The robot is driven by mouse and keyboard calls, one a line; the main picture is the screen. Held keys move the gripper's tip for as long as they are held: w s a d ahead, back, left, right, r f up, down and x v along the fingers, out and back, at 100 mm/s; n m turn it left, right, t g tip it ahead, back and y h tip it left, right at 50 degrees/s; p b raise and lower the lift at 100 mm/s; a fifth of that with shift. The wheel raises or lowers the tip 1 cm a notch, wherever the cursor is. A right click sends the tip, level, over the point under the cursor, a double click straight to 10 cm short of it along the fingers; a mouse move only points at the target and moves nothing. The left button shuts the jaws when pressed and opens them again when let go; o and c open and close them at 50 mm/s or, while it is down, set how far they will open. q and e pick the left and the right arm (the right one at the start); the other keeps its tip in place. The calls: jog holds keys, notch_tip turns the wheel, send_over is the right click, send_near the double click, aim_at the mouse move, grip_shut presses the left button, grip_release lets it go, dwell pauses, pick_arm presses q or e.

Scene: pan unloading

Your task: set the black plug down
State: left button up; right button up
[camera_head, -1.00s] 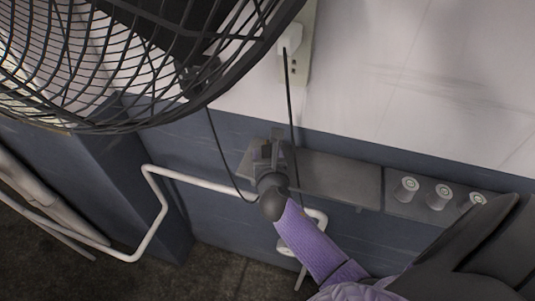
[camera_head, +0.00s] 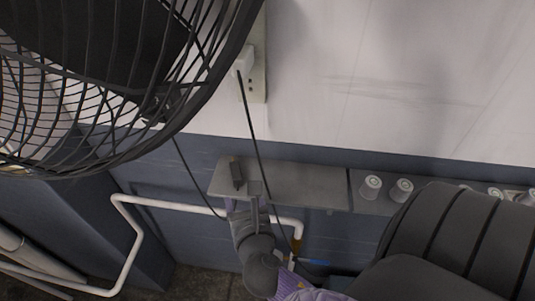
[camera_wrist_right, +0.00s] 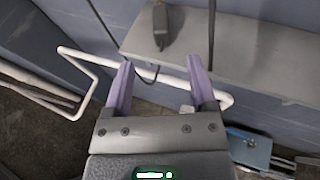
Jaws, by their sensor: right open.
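The black plug (camera_head: 237,173) rests on the grey ledge (camera_head: 305,185) near its left end, and it also shows at the top of the right wrist view (camera_wrist_right: 160,22). My right gripper (camera_head: 244,203) is just in front of the ledge, apart from the plug. In the wrist view its two purple fingers (camera_wrist_right: 160,72) are spread with nothing between them. My left gripper is not in view.
A large black fan cage (camera_head: 110,75) fills the upper left. A white plug (camera_head: 245,58) sits in a wall socket strip, its black cord hanging past the ledge. White cups (camera_head: 401,190) stand on the ledge to the right. A white pipe (camera_head: 125,235) runs below.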

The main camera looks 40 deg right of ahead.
jog(key=s+a+f+m+g+y, duration=0.1)
jog(key=s+f+m+g+y, duration=0.2)
jog(key=f, duration=0.5)
jog(key=s+a+f+m+g, duration=0.1)
jog(key=s+a+f+m, duration=0.15)
jog(key=f+m, duration=0.35)
jog(key=s+f+m+g+y, duration=0.2)
jog(key=s+f+m+g, duration=0.15)
jog(key=f, duration=0.55)
jog(key=s+f+m+g, duration=0.2)
jog(key=s+f+m, duration=0.2)
jog(key=s+m, duration=0.4)
jog(key=s+f+m+g+y, duration=0.1)
jog(key=s+f+m, duration=0.4)
jog(key=s, duration=0.5)
jog(key=m+g, duration=0.1)
jog(key=m, duration=0.1)
jog(key=shift+s+d+m+y, duration=0.2)
jog(key=shift+d+m+y, duration=0.1)
jog(key=shift+d+m, duration=0.1)
jog(key=shift+s+f+g, duration=0.1)
jog(key=shift+g, duration=0.15)
